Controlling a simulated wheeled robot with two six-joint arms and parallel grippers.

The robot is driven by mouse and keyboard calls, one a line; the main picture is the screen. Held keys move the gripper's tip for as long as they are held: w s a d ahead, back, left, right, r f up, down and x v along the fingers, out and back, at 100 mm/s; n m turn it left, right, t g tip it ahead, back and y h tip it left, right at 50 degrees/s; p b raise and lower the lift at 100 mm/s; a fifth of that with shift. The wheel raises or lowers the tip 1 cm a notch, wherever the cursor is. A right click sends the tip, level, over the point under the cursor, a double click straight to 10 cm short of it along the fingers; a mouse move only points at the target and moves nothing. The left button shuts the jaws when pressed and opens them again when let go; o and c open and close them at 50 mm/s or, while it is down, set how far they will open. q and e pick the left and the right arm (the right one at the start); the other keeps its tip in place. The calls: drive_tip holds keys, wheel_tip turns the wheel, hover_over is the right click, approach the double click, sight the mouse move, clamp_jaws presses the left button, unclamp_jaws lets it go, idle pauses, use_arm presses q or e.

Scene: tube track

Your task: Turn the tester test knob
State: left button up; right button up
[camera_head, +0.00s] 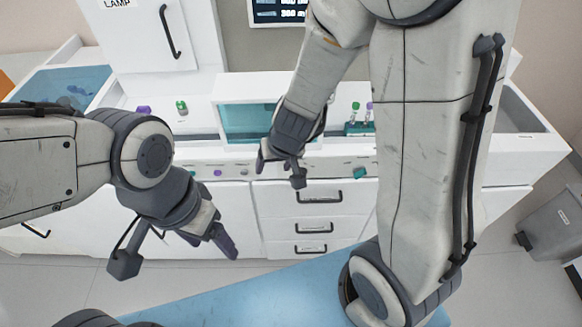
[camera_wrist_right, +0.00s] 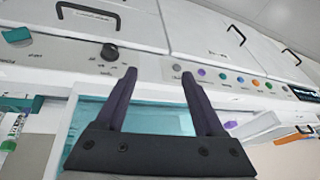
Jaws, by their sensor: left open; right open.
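A black round knob (camera_wrist_right: 110,52) with printed marks around it sits on the white front panel in the right wrist view. A teal knob (camera_wrist_right: 17,35) is further left on the same panel, and it also shows in the head view (camera_head: 360,173). I cannot tell from the labels which knob is the tester test knob. My right gripper (camera_head: 280,172) is open and empty in front of the panel; in its wrist view (camera_wrist_right: 158,74) the black knob lies just outside the left fingertip. My left gripper (camera_head: 224,238) is open and empty, low in front of the cabinets.
A row of small coloured buttons (camera_wrist_right: 222,75) runs along the panel. A teal-windowed box (camera_head: 243,120) stands on the counter above. Drawers with dark handles (camera_head: 312,228) are below. Tubes (camera_head: 181,107) stand on the counter. A grey bin (camera_head: 555,222) is at far right.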

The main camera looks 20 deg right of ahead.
drive_tip(key=w+d+f+m+h+b, duration=0.1)
drive_tip(key=w+d+f+m+h, duration=0.15)
drive_tip(key=d+f, duration=0.45)
drive_tip(key=b+x, duration=0.5)
drive_tip(key=d+b+x, duration=0.1)
drive_tip(key=b+x, duration=0.1)
drive_tip(key=x, duration=0.1)
drive_tip(key=shift+w+d, duration=0.15)
